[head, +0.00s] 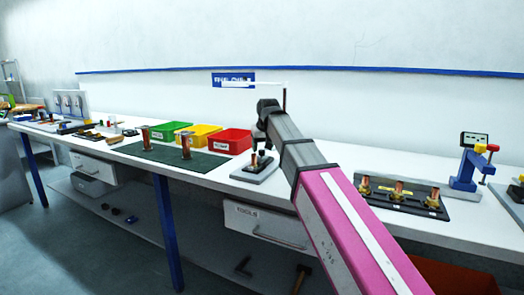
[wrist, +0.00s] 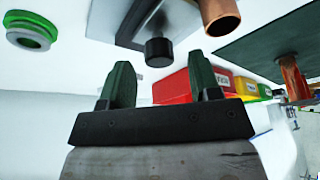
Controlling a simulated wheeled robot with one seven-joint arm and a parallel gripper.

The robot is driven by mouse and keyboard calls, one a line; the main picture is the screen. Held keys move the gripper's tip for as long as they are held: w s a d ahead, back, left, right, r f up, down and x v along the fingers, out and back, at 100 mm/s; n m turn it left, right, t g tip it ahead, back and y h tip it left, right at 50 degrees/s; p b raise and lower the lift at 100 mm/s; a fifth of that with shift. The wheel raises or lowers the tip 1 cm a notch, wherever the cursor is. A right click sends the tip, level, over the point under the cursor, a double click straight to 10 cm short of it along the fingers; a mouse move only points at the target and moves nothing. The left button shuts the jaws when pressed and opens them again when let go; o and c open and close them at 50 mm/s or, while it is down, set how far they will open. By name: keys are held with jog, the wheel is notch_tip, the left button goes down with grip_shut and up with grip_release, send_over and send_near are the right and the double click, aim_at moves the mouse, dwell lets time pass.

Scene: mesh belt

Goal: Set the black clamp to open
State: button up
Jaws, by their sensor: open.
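A small fixture with a grey base plate (head: 254,174) stands on the bench, at the middle of the head view. Dark clamp parts and a copper piece show on it, partly behind my arm. In the wrist view a black knob (wrist: 158,51) hangs from the grey plate (wrist: 126,18), with a copper tube (wrist: 221,18) to its right. I take the knob as part of the black clamp; its lever position cannot be made out. My gripper (wrist: 162,82) is open and empty, its two dark green fingers apart, with the knob beyond the gap between them and not touching.
Red (head: 230,141), yellow (head: 199,136) and green (head: 171,130) bins stand at the back left, behind a dark green mat (head: 165,155) with copper posts. A black tray of copper fittings (head: 399,197) and a blue stand (head: 468,168) are at right. A drawer (head: 265,224) hangs below.

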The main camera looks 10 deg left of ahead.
jog(key=shift+x, duration=0.9)
grip_shut()
jog(key=shift+w+d, duration=0.25)
jog(key=shift+w, duration=0.4)
jog(key=shift+w+d, duration=0.2)
jog(key=shift+w, duration=0.45)
grip_release()
